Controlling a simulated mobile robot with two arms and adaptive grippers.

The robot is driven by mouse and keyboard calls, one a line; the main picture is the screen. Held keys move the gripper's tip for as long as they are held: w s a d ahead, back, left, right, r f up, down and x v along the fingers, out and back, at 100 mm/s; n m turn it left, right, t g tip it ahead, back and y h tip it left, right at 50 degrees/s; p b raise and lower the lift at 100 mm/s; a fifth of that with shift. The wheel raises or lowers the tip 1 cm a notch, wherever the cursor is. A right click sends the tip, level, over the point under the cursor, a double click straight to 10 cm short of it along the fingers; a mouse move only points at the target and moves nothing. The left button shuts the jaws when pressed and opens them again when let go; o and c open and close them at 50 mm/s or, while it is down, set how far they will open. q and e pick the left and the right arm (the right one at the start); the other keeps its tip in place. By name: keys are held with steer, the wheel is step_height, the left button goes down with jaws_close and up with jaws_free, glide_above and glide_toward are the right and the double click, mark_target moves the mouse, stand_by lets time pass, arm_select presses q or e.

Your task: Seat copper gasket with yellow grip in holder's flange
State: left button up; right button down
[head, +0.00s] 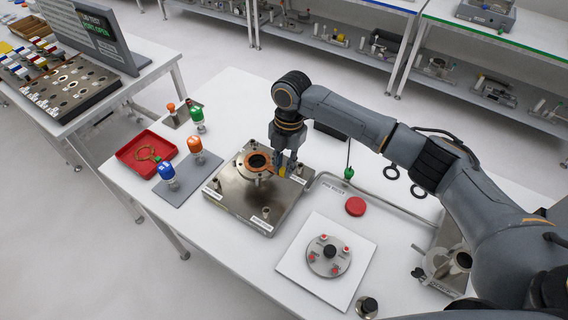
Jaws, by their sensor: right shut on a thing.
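The holder (232,203) is a metal block with a raised round flange, near the middle of the white table. The copper gasket (247,164) is an orange ring lying over the flange; I cannot tell whether it is fully down in it. Its yellow grip (282,172) sticks out to the right, between my fingertips. My right gripper (285,168) points down at the right side of the flange, shut on the yellow grip, and its fingers hide part of it. My left gripper is not in view.
A red tray (127,158) with another ring stands at the left. Nearby are blue (166,170), orange (194,144) and green-topped (196,112) parts. A white plate (300,274) with a round flange lies in front, a red disc (355,206) and bent pipe (375,202) to the right.

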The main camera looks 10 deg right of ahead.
steer(key=c, duration=1.2)
jaws_free()
steer(key=shift+o, duration=0.2)
steer(key=shift+f, duration=0.1)
steer(key=shift+r+p, duration=2.25)
steer(key=shift+r, duration=1.3)
